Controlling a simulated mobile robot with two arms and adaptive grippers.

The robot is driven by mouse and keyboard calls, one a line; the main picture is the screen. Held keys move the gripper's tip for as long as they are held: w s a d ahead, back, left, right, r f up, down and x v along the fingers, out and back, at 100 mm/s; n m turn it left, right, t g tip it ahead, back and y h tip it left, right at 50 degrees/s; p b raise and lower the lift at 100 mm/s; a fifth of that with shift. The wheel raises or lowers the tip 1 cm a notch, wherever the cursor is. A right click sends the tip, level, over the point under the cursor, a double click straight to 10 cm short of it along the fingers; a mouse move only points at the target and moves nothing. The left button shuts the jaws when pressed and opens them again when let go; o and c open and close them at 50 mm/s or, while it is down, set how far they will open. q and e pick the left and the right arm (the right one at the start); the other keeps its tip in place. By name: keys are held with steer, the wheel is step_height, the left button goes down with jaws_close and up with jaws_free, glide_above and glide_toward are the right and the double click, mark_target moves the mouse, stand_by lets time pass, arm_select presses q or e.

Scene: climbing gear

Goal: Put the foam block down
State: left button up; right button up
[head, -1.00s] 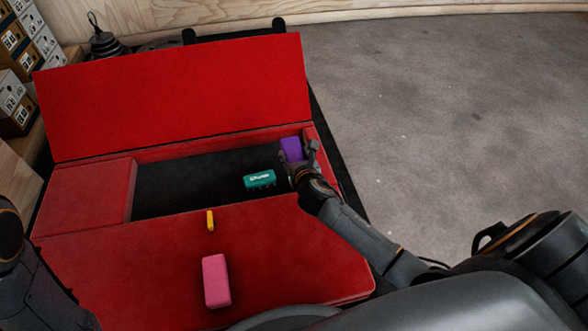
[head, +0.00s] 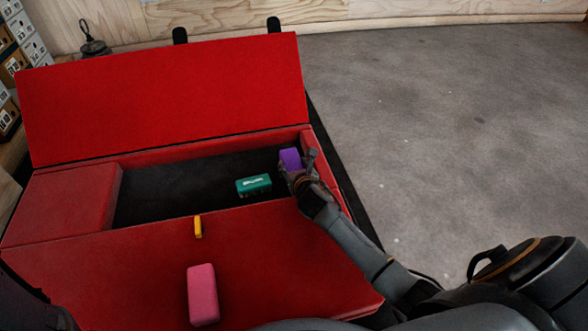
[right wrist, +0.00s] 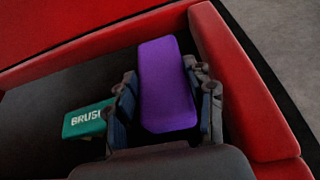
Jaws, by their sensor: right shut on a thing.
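A purple block (head: 290,157), apparently the foam block, is held in my right gripper (head: 300,165) at the right end of the red case's dark recess. The right wrist view shows the purple block (right wrist: 166,85) between the two fingers of this gripper (right wrist: 168,90), with a finger against each long side. The block is close to the recess's red right wall. I cannot tell whether it touches the recess floor. My left arm shows only at the lower left corner, and its gripper is out of view.
A yellow piece (head: 198,227) is at the red case's (head: 120,270) front edge of the recess. A pink block (head: 203,293) lies on the red front surface. The recess's left part is free.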

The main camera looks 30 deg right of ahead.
steer(key=shift+f, duration=0.55)
steer(key=o, duration=1.1)
steer(key=shift+o, duration=0.2)
